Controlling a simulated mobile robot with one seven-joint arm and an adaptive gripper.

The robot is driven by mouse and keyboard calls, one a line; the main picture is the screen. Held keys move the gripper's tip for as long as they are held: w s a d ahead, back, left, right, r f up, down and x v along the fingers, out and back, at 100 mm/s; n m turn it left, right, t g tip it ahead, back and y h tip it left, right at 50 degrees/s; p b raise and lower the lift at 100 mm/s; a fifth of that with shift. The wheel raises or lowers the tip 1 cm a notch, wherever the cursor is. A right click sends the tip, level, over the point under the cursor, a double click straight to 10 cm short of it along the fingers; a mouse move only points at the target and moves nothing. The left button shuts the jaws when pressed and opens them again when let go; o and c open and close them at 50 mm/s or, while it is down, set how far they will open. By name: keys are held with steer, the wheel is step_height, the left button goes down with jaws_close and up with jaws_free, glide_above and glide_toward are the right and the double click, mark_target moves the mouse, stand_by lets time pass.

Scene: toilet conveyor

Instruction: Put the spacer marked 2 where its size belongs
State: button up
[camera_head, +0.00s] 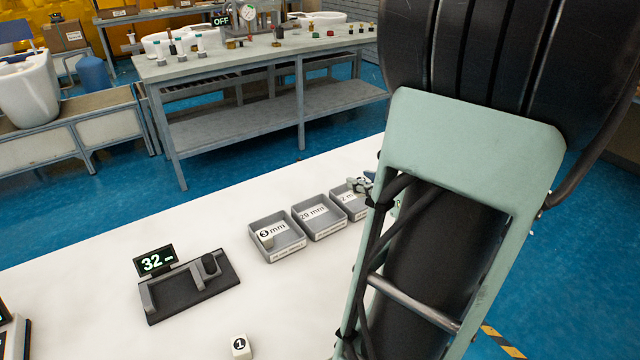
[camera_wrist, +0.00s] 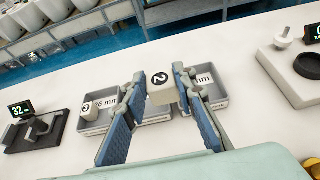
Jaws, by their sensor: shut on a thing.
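The spacer marked 2 (camera_wrist: 161,93) is a pale block between the blue-padded fingertips of my gripper (camera_wrist: 159,74), which is shut on it. In the head view my gripper (camera_head: 362,186) is at the right tray (camera_head: 357,213), mostly hidden by my arm. In the wrist view the spacer is in front of the trays; its height above them is unclear. The middle tray (camera_head: 322,233) is labelled 29 mm. The left tray (camera_head: 281,252) holds the spacer marked 3 (camera_head: 266,239), which covers part of its label. The right tray's label is partly hidden.
The spacer marked 1 (camera_head: 240,346) stands on the white table near the front. A dark measuring fixture (camera_head: 190,290) with a display (camera_head: 154,260) reading 32 is to the left. Another device (camera_wrist: 290,75) with a dark ring is right of the trays.

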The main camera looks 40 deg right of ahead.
steer(key=w+d+f+b, duration=0.1)
steer(key=w+d+f, duration=0.2)
steer(key=w, duration=0.1)
steer(key=b, duration=0.4)
glide_above(358, 206)
steer(key=f, duration=0.4)
steer(key=shift+s+a+f, duration=0.15)
steer(key=shift+s+f, duration=0.05)
steer(key=shift+s, duration=0.1)
steer(key=shift+w+d+f+b, duration=0.15)
steer(key=shift+f+b, duration=0.55)
steer(key=shift+f, duration=0.3)
steer(key=shift+w+d+f+b, duration=0.1)
steer(key=shift+w+f+b, duration=0.05)
steer(key=shift+f+b, duration=0.7)
steer(key=shift+f, duration=0.2)
steer(key=o, duration=0.6)
steer(key=shift+f, duration=0.1)
steer(key=shift+c, duration=0.2)
steer(key=o, duration=0.5)
steer(key=shift+c, duration=0.2)
steer(key=shift+r, duration=0.25)
steer(key=p+v, duration=0.2)
steer(key=v, duration=1)
